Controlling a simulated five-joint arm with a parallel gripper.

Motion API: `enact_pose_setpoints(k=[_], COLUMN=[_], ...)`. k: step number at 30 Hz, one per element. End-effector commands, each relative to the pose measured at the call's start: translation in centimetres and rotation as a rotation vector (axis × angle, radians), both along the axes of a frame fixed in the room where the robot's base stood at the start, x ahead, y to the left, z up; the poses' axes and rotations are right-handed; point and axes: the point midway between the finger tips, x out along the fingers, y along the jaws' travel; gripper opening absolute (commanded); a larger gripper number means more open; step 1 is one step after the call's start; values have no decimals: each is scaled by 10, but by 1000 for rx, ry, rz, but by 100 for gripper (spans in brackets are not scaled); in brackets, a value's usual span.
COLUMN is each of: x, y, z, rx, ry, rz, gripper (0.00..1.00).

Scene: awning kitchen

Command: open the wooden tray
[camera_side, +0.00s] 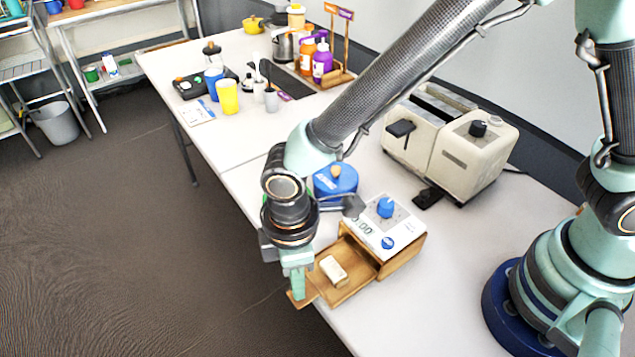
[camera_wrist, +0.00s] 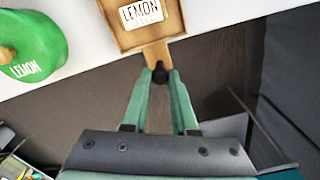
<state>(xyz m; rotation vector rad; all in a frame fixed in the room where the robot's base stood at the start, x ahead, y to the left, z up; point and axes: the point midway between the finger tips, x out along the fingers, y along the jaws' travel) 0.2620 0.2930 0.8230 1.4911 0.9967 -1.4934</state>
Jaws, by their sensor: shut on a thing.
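The wooden tray (camera_side: 352,287) sits slid out of the front of a wooden box (camera_side: 402,262) and sticks out at the table's front edge. A small white block (camera_side: 334,270) lies in it; in the wrist view this block (camera_wrist: 141,13) reads "LEMON". The tray (camera_wrist: 178,22) has a flat wooden handle (camera_wrist: 156,54) reaching toward the fingers. My gripper (camera_wrist: 160,76) is shut on this handle at its outer end. In the side view my gripper (camera_side: 298,284) points down over the handle, partly hiding it.
A white panel with blue knobs (camera_side: 385,228) tops the box. A blue round container (camera_side: 336,180) stands behind my wrist. A green round "LEMON" item (camera_wrist: 30,45) is left of the tray. A cream toaster (camera_side: 450,140) stands behind. Floor lies open below the table edge.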

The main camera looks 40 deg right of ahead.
Motion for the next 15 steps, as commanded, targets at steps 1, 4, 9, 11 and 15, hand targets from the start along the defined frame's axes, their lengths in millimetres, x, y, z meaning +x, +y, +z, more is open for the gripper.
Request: enact_pose_setpoints(k=[1,4,9,11,15], x=[1,1,1,1,1], y=[3,3,3,3,2], z=[1,1,1,1,1], rx=[4,5,5,4,3], ry=[-4,-4,-4,-4,-2], rz=[0,-1,0,0,0], gripper=[0,0,30,53,57])
